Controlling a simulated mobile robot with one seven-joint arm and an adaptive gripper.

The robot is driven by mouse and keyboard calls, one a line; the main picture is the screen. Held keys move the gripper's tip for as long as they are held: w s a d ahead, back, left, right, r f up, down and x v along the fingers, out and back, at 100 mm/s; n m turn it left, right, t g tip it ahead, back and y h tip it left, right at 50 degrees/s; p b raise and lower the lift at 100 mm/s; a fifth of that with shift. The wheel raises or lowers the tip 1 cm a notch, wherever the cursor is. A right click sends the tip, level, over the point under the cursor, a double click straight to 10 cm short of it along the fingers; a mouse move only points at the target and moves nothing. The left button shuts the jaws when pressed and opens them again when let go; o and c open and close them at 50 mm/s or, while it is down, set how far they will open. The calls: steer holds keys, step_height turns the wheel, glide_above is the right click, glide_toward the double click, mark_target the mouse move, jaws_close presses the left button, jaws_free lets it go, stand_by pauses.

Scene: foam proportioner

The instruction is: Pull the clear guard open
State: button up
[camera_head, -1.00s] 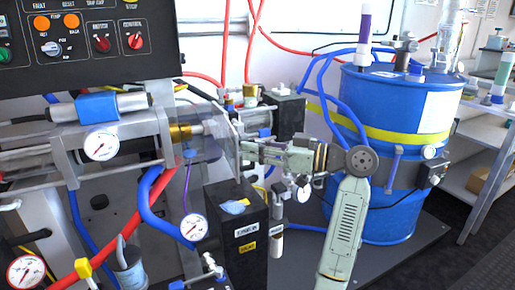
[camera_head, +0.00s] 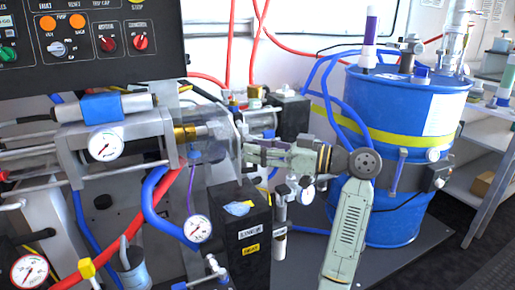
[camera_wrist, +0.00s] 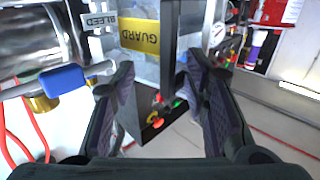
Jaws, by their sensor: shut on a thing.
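The clear guard (camera_head: 222,143) is a see-through panel in front of the brass fitting and rod of the pump on the left. In the wrist view it carries a yellow GUARD label (camera_wrist: 140,37). My gripper (camera_head: 248,152) reaches in from the right to the guard's right edge. In the wrist view a dark upright bar, the guard's handle (camera_wrist: 172,45), stands between the fingers of my gripper (camera_wrist: 160,72). The gripper is shut on this handle. The exact finger contact is hard to see, and the handle is hidden in the head view.
A black labelled box (camera_head: 240,222) stands just below my gripper. A blue drum (camera_head: 400,115) with a yellow band stands to the right. Gauges, blue and red hoses and a control panel (camera_head: 85,40) crowd the left. Open floor lies at lower right.

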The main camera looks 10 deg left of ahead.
steer(key=s+d, duration=0.2)
steer(key=d, duration=0.9)
steer(key=shift+d, duration=0.25)
